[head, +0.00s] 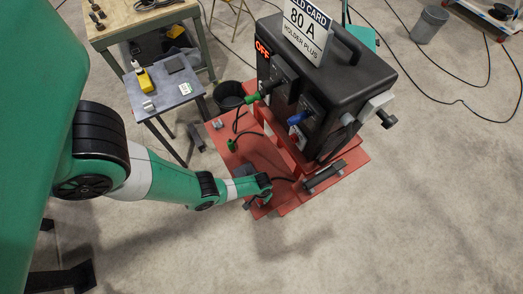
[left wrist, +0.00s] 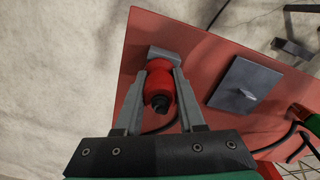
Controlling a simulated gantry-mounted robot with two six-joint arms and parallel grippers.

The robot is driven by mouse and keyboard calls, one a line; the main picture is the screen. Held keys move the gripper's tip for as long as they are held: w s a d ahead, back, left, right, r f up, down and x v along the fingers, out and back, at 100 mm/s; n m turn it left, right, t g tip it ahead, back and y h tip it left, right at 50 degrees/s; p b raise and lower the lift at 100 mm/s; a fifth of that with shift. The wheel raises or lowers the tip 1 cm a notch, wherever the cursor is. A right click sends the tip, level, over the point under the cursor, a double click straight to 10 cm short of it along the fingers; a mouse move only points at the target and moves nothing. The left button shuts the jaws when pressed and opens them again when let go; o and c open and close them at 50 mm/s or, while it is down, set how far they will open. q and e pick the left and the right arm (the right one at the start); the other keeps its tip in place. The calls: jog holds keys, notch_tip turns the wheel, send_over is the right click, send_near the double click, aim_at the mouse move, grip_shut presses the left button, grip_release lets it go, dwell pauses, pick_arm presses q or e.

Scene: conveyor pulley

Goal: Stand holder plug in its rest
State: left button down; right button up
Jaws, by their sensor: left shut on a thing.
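In the left wrist view my left gripper (left wrist: 162,75) is shut on a red plug (left wrist: 160,82) with a dark end, which I take for the holder plug. The plug sits between the two grey fingers, its dark end toward the camera. A grey block (left wrist: 163,56) lies just beyond the plug at the fingertips; I cannot tell whether it is the rest or whether the plug is in it. In the head view my left gripper is over the low front part of the red cart (head: 262,150), mostly hidden by my arm. My right gripper is not in view.
A black machine (head: 335,75) with an OFF display and an 80 A HOLDER PLUS card stands on the cart. A green plug (head: 252,97) is at its front; another green plug (head: 232,145) is lower. A grey plate (left wrist: 238,85) lies right of my gripper. Cables run nearby.

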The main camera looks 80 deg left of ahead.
pick_arm(q)
jog(key=shift+f, duration=0.15)
jog(key=shift+c, duration=2.2)
grip_release()
notch_tip(320, 180, up, 9)
jog(key=p, duration=0.9)
